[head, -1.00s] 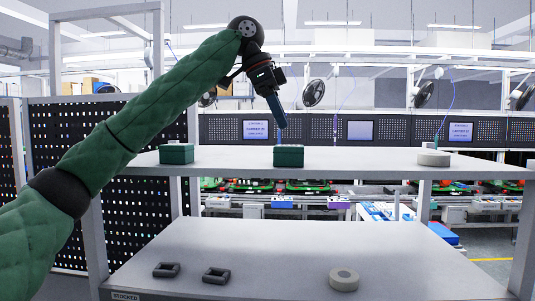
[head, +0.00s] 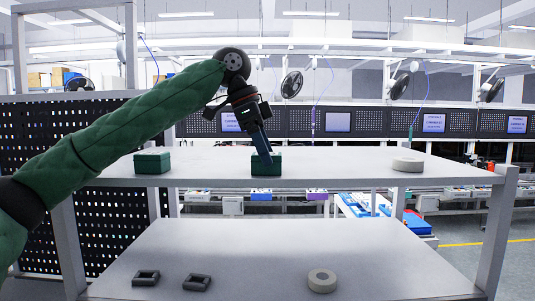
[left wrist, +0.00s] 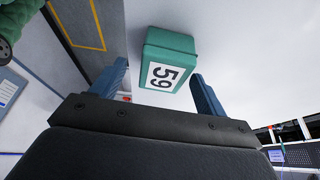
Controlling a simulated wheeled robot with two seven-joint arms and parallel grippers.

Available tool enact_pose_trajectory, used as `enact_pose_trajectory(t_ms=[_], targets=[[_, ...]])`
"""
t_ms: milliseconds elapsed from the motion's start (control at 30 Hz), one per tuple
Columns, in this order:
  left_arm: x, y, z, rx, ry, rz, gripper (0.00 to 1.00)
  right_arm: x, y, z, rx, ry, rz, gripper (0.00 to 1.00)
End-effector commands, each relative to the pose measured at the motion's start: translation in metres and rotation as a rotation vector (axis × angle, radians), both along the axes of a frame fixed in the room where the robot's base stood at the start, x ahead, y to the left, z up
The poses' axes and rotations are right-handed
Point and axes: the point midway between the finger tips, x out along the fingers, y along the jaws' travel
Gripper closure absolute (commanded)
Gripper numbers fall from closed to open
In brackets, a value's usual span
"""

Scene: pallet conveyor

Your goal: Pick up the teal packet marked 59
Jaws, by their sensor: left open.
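The teal packet marked 59 (head: 266,169) sits on the upper shelf, near its front edge, in the head view. In the left wrist view the packet (left wrist: 171,45) shows its white label with a black 59. My left gripper (head: 267,160) is open and comes down onto the packet from above. In the left wrist view its two blue fingers (left wrist: 162,80) stand to either side of the packet's labelled end, with gaps showing. My right gripper is not in view.
A second teal packet (head: 152,162) sits at the left of the upper shelf (head: 335,168). A pale round roll (head: 408,164) sits at the right. The lower shelf (head: 240,250) holds two dark rectangular rings (head: 197,283) and another roll (head: 322,280).

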Motion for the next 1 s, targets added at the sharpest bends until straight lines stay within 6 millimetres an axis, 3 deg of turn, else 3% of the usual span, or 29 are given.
enact_pose_trajectory(t_ms=[100, 400, 433, 700, 1000], targets=[[0.0, -0.004, -0.009, 0.001, 0.001, 0.001, 0.25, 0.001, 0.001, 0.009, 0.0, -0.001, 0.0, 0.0], [0.0, -0.006, -0.014, 0.0, 0.0, 0.0, 0.25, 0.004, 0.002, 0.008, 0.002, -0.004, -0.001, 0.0], [0.0, -0.006, -0.014, 0.0, 0.0, 0.0, 0.27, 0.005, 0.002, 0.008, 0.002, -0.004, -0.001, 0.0], [0.0, -0.006, -0.014, 0.0, 0.0, 0.001, 0.76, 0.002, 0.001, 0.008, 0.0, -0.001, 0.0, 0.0], [0.0, -0.006, -0.013, 0.0, 0.0, 0.001, 0.76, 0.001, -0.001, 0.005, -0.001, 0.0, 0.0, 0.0]])
